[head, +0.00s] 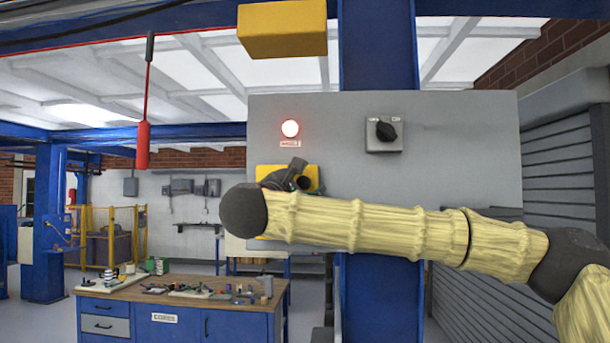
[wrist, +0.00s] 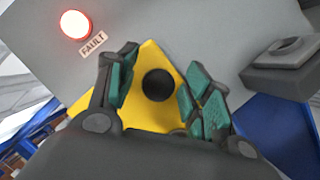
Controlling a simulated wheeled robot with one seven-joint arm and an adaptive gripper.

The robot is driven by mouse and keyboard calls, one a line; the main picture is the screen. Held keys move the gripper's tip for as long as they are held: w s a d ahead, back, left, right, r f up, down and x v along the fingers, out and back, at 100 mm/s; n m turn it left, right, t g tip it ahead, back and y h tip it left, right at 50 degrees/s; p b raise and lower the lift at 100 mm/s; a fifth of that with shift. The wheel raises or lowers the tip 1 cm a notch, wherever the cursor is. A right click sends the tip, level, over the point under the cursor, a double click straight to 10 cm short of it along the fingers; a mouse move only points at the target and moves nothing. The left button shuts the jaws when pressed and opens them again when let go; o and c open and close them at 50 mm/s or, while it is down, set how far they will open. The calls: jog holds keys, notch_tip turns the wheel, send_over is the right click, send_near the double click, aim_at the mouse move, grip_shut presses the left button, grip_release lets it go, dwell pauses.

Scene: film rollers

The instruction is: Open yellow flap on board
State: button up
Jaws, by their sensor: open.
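The grey board (head: 460,150) hangs on a blue column. The yellow flap (head: 268,172) is on its lower left, mostly hidden behind my arm and gripper in the head view. In the wrist view the yellow flap (wrist: 150,55) lies just ahead, with a round black knob (wrist: 158,85) on it. My gripper (wrist: 160,78) is open, its green-padded fingers on either side of the knob. I cannot tell whether they touch it. The flap looks flat against the board.
A lit red fault lamp (head: 290,128) is above the flap. A rotary switch (head: 384,133) is to the right on the board. A yellow box (head: 282,30) is above, and a red pendant (head: 143,145) hangs to the left. A blue workbench (head: 180,310) stands lower left.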

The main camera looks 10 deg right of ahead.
jog(key=shift+w+d, duration=0.15)
jog(key=shift+w, duration=0.05)
jog(key=shift+c, duration=0.2)
grip_shut()
jog(key=shift+b, duration=0.5)
